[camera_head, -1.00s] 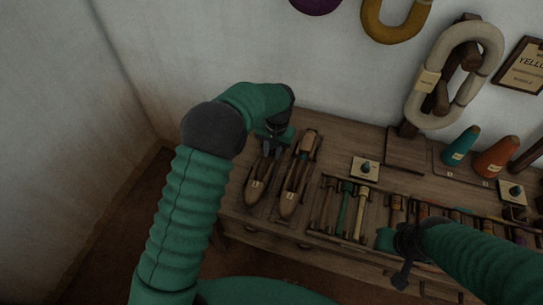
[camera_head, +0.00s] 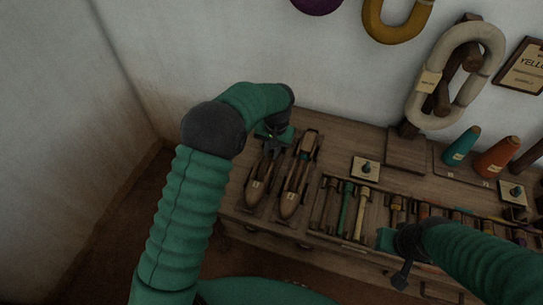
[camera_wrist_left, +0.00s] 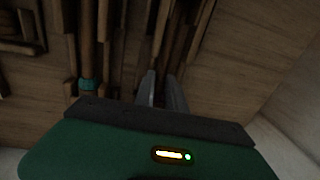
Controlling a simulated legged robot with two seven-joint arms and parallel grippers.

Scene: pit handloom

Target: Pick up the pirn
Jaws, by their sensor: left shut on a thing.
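Two wooden shuttles lie side by side at the left end of the bench: the left shuttle (camera_head: 258,186) and the right shuttle (camera_head: 293,190), each with a pale tag. My left gripper (camera_head: 271,152) is down at the far end of the left shuttle. In the left wrist view its two fingers (camera_wrist_left: 162,92) are close together over the dark slot of a shuttle. They are shut on a slim thing there, seemingly the pirn, which the fingers and shadow mostly hide. My right gripper (camera_head: 402,274) hangs at the bench's front edge; its jaw opening is unclear.
A tray (camera_head: 318,205) of several coloured pirns or bobbins lies right of the shuttles. A small card with a dark peg (camera_head: 366,168) stands behind it. Teal (camera_head: 461,145) and orange (camera_head: 496,157) cones stand at the back right. Yarn hanks hang on the wall.

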